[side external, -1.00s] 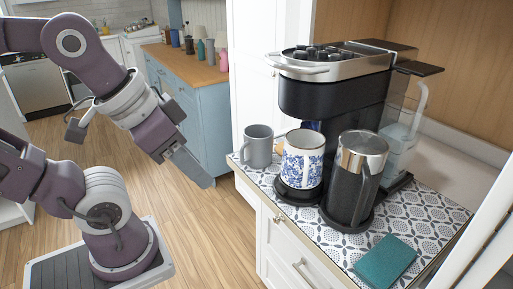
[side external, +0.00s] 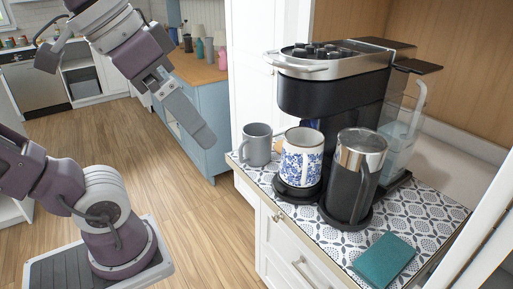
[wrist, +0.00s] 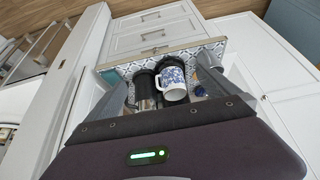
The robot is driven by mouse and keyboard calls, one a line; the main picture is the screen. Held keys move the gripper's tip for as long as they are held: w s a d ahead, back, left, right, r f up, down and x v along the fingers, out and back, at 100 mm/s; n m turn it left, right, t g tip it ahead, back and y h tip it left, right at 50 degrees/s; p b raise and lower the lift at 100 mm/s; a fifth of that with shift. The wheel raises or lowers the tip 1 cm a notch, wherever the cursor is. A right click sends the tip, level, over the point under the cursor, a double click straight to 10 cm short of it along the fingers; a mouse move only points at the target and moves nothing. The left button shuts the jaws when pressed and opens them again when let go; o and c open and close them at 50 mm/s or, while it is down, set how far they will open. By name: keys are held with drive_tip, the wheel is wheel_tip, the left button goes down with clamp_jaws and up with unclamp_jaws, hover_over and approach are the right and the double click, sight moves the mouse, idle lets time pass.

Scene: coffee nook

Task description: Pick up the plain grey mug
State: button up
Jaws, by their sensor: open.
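A blue-and-white patterned mug (side external: 301,160) stands right of the grey mug, under the coffee machine (side external: 335,95). A black-and-steel jug (side external: 352,190) is beside it. A teal sponge (side external: 384,261) lies at the front. Open space lies left of the counter.

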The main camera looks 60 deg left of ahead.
drive_tip(key=w+a+r+n+t+y, duration=0.2)
drive_tip(key=w+a+r+t+y, duration=0.25)
drive_tip(key=w+a+r, duration=0.5)
drive_tip(key=w+a+r+n+t+y, duration=0.1)
drive_tip(key=w+a+r+t+y, duration=0.5)
drive_tip(key=w+a, duration=0.6)
drive_tip(key=m+g+h, duration=0.4)
drive_tip(key=m+h, duration=0.4)
drive_tip(key=h, duration=0.9)
hover_over(244, 131)
wheel_tip(244, 131, down, 14)
drive_tip(key=shift+y, duration=0.25)
wheel_tip(244, 131, down, 18)
drive_tip(key=shift+f, duration=0.15)
drive_tip(key=x, duration=0.6)
drive_tip(key=shift+w+a+f, duration=0.1)
drive_tip(key=shift+a+f, duration=0.1)
drive_tip(key=shift+f, duration=0.2)
drive_tip(key=shift+w+d+f, duration=0.1)
drive_tip(key=shift+w, duration=0.15)
drive_tip(key=c, duration=1.7)
drive_tip(key=shift+c, duration=0.6)
